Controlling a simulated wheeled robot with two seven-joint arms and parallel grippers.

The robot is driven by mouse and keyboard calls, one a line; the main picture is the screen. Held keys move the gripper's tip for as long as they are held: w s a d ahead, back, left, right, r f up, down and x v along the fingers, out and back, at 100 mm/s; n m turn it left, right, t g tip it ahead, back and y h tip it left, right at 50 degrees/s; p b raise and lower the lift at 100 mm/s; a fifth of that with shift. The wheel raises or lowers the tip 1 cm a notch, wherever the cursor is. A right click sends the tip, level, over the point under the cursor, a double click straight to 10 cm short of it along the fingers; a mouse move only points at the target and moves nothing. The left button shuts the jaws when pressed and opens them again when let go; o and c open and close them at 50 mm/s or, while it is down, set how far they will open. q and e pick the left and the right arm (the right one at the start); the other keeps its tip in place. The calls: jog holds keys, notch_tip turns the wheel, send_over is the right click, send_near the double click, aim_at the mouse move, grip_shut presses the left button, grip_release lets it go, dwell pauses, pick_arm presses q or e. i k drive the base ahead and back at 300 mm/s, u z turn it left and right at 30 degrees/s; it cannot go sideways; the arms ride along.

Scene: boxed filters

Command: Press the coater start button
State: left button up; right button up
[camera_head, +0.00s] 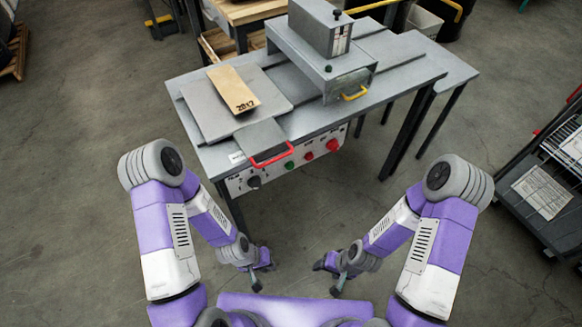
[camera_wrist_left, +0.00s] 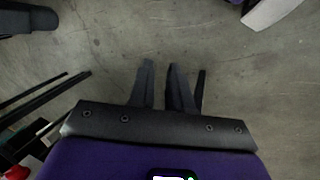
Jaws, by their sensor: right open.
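The coater (camera_head: 322,55) is a grey machine on a grey metal table (camera_head: 425,75). Its front control panel has a black knob (camera_head: 254,182), a small green button (camera_head: 289,165), a red button (camera_head: 308,156) and a larger red button (camera_head: 333,145). The panel labels are too small to read, so I cannot tell which is the start button by its lettering. My left gripper (camera_head: 263,276) is open and empty, low in front of the panel and apart from it; its fingers also show in the left wrist view (camera_wrist_left: 160,85). My right gripper (camera_head: 329,277) is open and empty, to the right.
A red handle (camera_head: 272,158) sticks out above the panel, and a yellow handle (camera_head: 355,93) is on the coater. A dark cart (camera_head: 535,190) stands at right. The floor between is clear.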

aim_at(290, 165)
jog(key=u, duration=0.9)
jog(key=k, duration=1.05)
jog(key=z, duration=1.45)
jog(key=i, duration=0.5)
jog(key=u, duration=0.05)
